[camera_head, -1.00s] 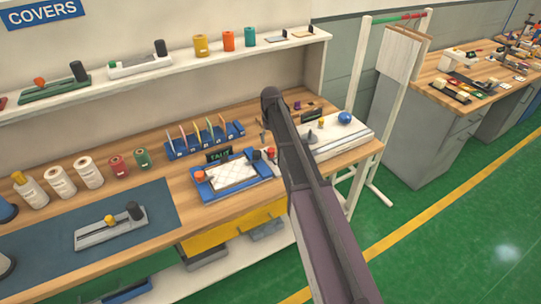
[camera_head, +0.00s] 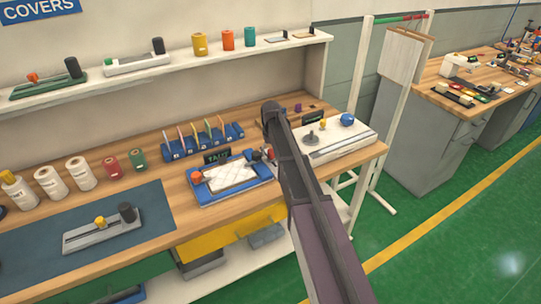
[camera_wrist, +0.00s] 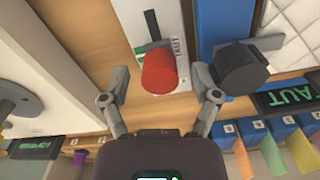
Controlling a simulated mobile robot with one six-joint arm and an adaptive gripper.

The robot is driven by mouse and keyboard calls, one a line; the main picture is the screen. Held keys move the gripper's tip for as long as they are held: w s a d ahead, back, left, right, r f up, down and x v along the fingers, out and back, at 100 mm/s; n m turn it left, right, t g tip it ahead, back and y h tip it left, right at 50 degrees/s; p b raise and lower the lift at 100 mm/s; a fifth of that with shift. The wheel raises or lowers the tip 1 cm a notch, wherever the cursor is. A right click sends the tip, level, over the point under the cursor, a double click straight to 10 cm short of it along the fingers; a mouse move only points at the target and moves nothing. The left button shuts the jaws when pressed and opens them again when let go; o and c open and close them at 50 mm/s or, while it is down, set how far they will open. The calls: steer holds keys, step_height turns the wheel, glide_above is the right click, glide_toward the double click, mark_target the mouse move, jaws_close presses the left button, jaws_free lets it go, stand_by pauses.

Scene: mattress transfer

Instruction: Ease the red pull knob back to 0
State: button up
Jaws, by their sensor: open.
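The red pull knob (camera_wrist: 160,70) shows in the wrist view on a narrow pale panel (camera_wrist: 178,18) marked "TAUT", with a dark slot and a green mark. My gripper (camera_wrist: 162,76) is open, with one finger on each side of the knob. A gap shows on both sides; whether the fingertips are at the knob's height I cannot tell. In the head view my arm largely hides this spot. The blue frame (camera_head: 235,193) with white quilted material (camera_head: 230,177) lies beside it on the bench.
A black knob (camera_wrist: 240,70) on a grey arm stands close to my right finger. The "TAUT" sign (camera_head: 217,157) and a blue rack (camera_head: 203,142) stand behind the frame. A white fixture (camera_head: 335,148) with a blue ball (camera_head: 347,119) is to the right.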

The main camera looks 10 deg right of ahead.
stand_by(0.3)
jaws_close()
steer(key=shift+w+a, duration=0.3)
steer(key=shift+w, duration=0.6)
steer(key=shift+w+a, duration=0.25)
steer(key=shift+w, duration=0.7)
steer(key=shift+w+a, duration=0.3)
steer(key=shift+w, duration=0.6)
jaws_free()
steer(key=shift+f, duration=0.1)
